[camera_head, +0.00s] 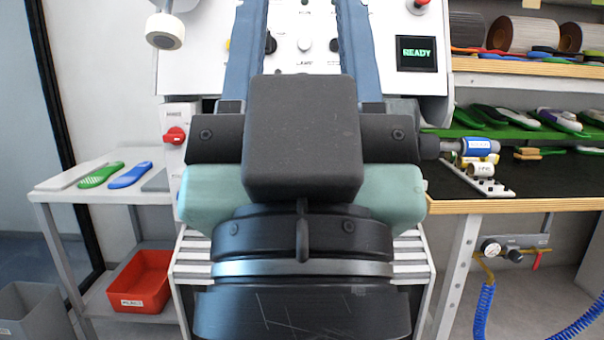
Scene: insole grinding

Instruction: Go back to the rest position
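My gripper (301,14) fills the middle of the head view, seen from behind with its black and teal body. Its two long blue-grey fingers run up past the top edge, wide apart, with nothing visible between them. The fingertips are cut off by the frame. Behind the fingers stands a white machine panel (200,70) with knobs and a small screen (416,54) reading "READY". My gripper body hides the lower middle of the machine. A green insole (101,175) and a blue insole (130,175) lie on the white side table (100,196) at left.
A red bin (141,281) sits on the table's lower shelf, with a grey bin (33,312) at the lower left. A blue coiled hose (484,312) hangs below.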

